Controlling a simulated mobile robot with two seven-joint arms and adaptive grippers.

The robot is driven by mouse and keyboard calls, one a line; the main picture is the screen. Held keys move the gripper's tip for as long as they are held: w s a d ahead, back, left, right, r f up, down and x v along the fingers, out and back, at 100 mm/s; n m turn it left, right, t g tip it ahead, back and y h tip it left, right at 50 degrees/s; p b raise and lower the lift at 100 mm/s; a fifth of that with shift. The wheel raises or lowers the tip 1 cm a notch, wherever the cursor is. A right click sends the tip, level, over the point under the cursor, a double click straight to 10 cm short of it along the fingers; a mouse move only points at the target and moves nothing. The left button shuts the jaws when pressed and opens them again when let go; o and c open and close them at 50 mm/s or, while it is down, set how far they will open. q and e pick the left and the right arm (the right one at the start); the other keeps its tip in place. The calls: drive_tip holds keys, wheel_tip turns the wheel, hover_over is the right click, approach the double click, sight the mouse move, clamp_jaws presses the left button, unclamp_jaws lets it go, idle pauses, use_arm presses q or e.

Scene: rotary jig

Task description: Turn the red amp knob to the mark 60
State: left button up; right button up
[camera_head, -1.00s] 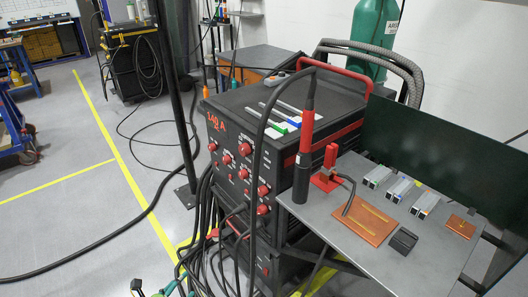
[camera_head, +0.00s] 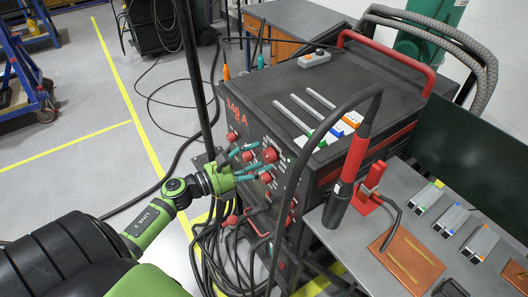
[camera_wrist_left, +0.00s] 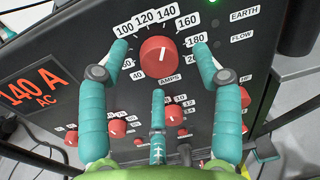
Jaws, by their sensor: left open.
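The red amp knob (camera_wrist_left: 157,57) sits on the black front panel of the welding machine, above the word AMPS. Its white pointer line stands almost upright, toward the mark 140. The machine's red display (camera_wrist_left: 32,88) reads 140 A AC. The mark 60 is hidden behind or beside a finger. My left gripper (camera_wrist_left: 158,66) is open, with teal fingers left, right and below the knob. No finger clearly touches it; contact cannot be told. In the head view the knob (camera_head: 270,155) shows just beyond the fingers of my left gripper (camera_head: 251,160). My right gripper is not in view.
Smaller red knobs (camera_wrist_left: 117,128) lie below the amp knob on the panel. A black torch (camera_head: 338,205) with a red handle and cable stands on the metal table at right. Cables (camera_head: 215,240) hang below the machine. A dark post (camera_head: 190,70) rises behind my arm.

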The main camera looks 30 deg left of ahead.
use_arm(q)
drive_tip(key=shift+w+d, duration=0.2)
drive_tip(key=shift+w, duration=0.45)
drive_tip(key=shift+w+d, duration=0.1)
drive_tip(key=shift+w, duration=0.25)
drive_tip(key=shift+w+f, duration=0.1)
drive_tip(key=shift+d, duration=0.1)
drive_tip(key=c, duration=1.1)
drive_tip(key=shift+c, duration=0.2)
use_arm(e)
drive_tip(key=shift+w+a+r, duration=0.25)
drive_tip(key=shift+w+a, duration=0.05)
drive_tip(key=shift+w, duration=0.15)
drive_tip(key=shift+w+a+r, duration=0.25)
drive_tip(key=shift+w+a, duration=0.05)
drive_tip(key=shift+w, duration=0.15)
